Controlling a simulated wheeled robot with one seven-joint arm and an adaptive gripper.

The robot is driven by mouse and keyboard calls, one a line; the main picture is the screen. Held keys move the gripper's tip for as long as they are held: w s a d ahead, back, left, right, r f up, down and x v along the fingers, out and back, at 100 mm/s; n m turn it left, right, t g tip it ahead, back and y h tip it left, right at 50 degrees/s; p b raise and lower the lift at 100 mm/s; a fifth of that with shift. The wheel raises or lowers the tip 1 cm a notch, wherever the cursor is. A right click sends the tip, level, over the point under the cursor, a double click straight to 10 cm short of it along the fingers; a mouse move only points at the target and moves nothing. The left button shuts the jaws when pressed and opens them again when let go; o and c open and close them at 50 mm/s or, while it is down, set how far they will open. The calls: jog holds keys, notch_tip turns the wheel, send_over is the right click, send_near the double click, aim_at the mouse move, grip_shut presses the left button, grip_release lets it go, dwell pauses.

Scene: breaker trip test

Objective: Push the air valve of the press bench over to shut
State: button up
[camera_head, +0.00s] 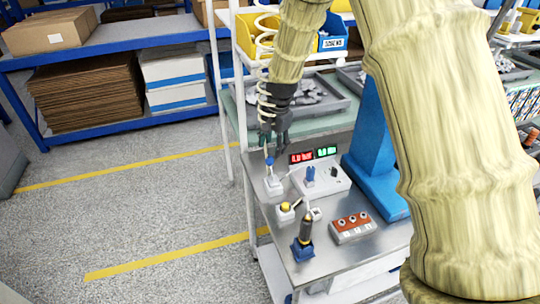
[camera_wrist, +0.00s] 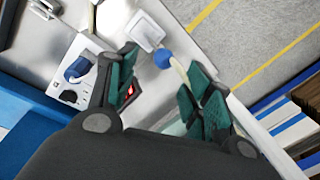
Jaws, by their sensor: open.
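A small fitting with a blue ball (camera_head: 269,161) over a white square base (camera_head: 272,186) stands at the left edge of the press bench (camera_head: 338,205); I take it for the air valve. My gripper (camera_head: 275,143) is open, pointing down just above it. In the wrist view, the blue ball (camera_wrist: 163,57) shows between the spread green-padded fingers (camera_wrist: 162,63), with the white base (camera_wrist: 146,32) beyond. A pale rod or hose runs from the ball between the fingers. I cannot tell whether a finger touches it.
A blue press column (camera_head: 372,130) stands behind.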

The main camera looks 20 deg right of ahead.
aim_at(270, 157)
jog(key=f, duration=0.1)
jog(key=w+f, duration=0.1)
jog(key=f, duration=0.1)
jog(key=w+f+p, duration=0.1)
jog(key=f, duration=0.1)
jog(key=shift+a, duration=0.2)
jog(key=shift+s+f+p, duration=0.35)
jog(key=shift+f, duration=0.35)
jog(key=shift+w+a+f, duration=0.1)
jog(key=shift+w+f, duration=0.3)
jog(key=shift+f, duration=0.25)
jog(key=shift+s+r, duration=0.15)
jog(key=shift+s, duration=0.05)
jog(key=shift+c, duration=0.8)
grip_shut()
